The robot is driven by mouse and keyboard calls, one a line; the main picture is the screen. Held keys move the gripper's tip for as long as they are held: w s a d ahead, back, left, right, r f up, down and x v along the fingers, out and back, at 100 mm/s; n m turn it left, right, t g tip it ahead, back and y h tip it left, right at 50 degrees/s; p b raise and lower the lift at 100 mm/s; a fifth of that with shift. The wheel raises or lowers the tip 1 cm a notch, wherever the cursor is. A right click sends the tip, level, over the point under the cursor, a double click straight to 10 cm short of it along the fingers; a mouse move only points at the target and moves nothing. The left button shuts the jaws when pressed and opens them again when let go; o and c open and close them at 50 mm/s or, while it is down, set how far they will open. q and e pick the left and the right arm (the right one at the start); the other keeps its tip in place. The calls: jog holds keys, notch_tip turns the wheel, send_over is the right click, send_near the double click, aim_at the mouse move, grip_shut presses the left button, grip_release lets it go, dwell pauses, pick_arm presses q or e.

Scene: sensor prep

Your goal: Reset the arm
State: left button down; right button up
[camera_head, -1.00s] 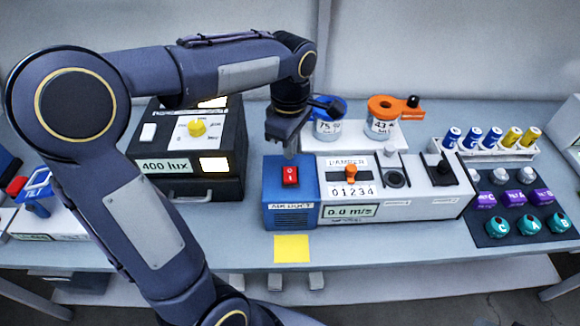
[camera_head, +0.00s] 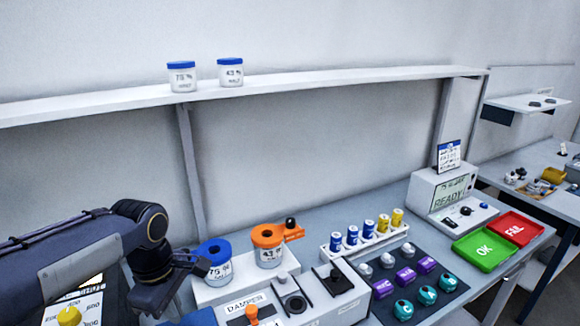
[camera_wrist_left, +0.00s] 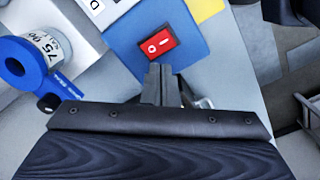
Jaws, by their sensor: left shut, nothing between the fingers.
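My left gripper (camera_head: 160,308) is at the lower left of the head view, on my dark arm, beside the jar with the blue ring lid (camera_head: 214,262). In the left wrist view its fingers (camera_wrist_left: 158,75) are shut with nothing between them. They are just over the edge of the blue air duct unit (camera_wrist_left: 150,30), close to its red switch (camera_wrist_left: 157,43). I cannot tell whether they touch it. The blue-ringed jar also shows at the left of the wrist view (camera_wrist_left: 42,55). My right gripper is not in view.
An orange-ringed jar (camera_head: 268,250) stands right of the blue one. The damper unit (camera_head: 290,295), a battery rack (camera_head: 362,238) and a dark mat with knobs (camera_head: 415,285) follow. Green (camera_head: 482,250) and red (camera_head: 513,229) trays lie farther right. A shelf (camera_head: 330,80) holds two jars.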

pick_arm(q)
jog(key=s+d+f+m+t+h, duration=0.1)
jog(key=s+d+m+t, duration=0.1)
jog(key=s+m, duration=0.5)
jog(key=s+d+f+m+t+h, duration=0.1)
jog(key=s+d+m+t+h, duration=0.1)
jog(key=s+m, duration=0.5)
jog(key=shift+s+f+m+t, duration=0.25)
jog(key=shift+s+m+t, duration=0.15)
jog(key=shift+s+t, duration=0.1)
